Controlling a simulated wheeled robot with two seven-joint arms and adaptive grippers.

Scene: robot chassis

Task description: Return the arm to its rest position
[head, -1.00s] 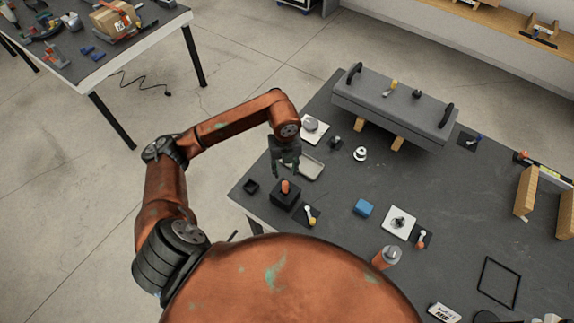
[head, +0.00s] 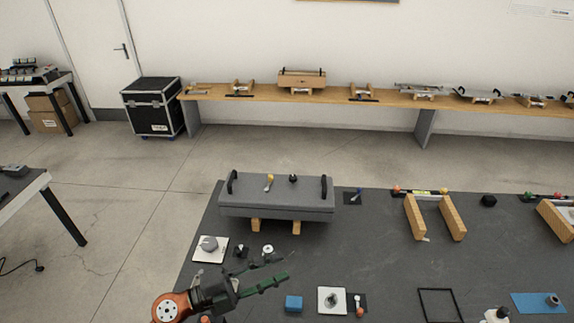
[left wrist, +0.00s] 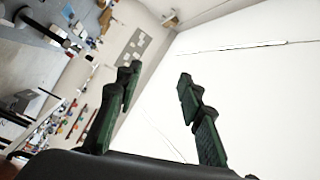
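My left gripper (head: 282,266) is at the bottom of the head view, over the near left part of the dark table (head: 330,240). Its fingers point to the right and are spread apart. In the left wrist view the two green fingers (left wrist: 160,74) stand apart with nothing between them. Behind them are a pale wall or ceiling and a tilted view of the room. Most of my left arm is below the head view; only an orange joint shows. My right gripper is not in view.
A grey box-like part with black handles (head: 277,197) stands on wooden blocks behind the gripper. A white plate with a grey knob (head: 210,248), a blue block (head: 293,303) and another white plate (head: 332,300) lie close by. Open floor (head: 130,215) lies to the left.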

